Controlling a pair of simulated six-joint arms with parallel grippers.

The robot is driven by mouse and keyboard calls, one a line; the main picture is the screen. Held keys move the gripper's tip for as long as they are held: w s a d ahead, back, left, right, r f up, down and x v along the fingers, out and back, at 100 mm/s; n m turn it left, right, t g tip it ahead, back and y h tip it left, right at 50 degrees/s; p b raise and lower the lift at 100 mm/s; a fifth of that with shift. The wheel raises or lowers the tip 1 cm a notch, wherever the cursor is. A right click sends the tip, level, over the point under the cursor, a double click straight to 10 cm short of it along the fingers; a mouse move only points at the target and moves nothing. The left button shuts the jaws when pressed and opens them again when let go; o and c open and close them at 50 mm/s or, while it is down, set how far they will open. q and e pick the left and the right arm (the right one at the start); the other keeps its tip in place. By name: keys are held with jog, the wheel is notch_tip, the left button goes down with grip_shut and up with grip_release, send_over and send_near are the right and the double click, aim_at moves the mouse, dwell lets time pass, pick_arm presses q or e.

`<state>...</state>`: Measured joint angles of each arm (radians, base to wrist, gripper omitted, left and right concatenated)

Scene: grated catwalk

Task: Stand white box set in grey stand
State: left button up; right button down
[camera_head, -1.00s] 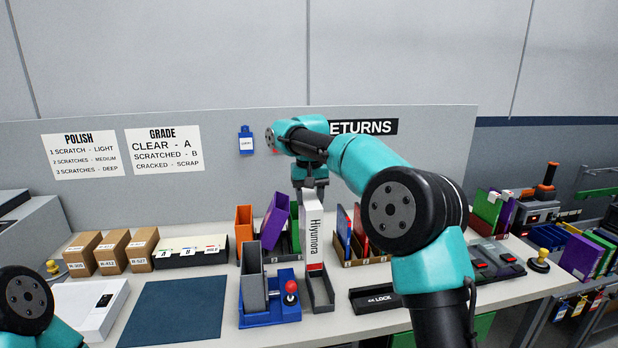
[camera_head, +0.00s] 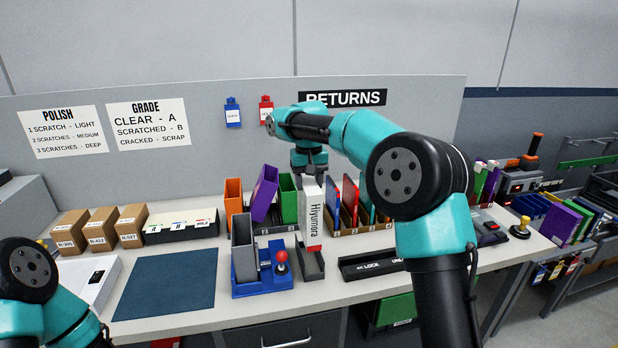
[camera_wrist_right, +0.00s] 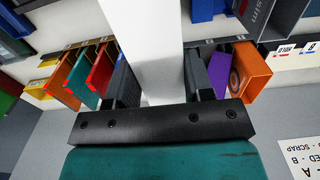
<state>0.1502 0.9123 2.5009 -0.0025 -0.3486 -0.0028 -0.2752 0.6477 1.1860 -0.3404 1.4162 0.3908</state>
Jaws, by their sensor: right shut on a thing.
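The white box set (camera_head: 313,215), lettered "Hiyumora" with a red band near its lower end, is held upright by my right gripper (camera_head: 309,174). The gripper is shut on its upper part, and the white box also fills the middle of the right wrist view (camera_wrist_right: 155,45) between the two fingers. The grey stand (camera_head: 313,268), a low dark open holder, is on the table directly below the box. The box's lower end overlaps the stand in the head view; I cannot tell whether they touch. My left gripper is out of view; only part of my left arm shows.
A blue base with a red-knobbed stick (camera_head: 282,262) and grey slot stands close left of the stand. A black lock tray (camera_head: 372,264) lies to the right. Coloured cases in a rack (camera_head: 375,228) stand behind. A dark blue mat (camera_head: 170,283) is clear.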

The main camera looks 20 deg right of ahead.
jog(key=shift+f, duration=1.65)
jog(key=shift+f, duration=3.85)
grip_release()
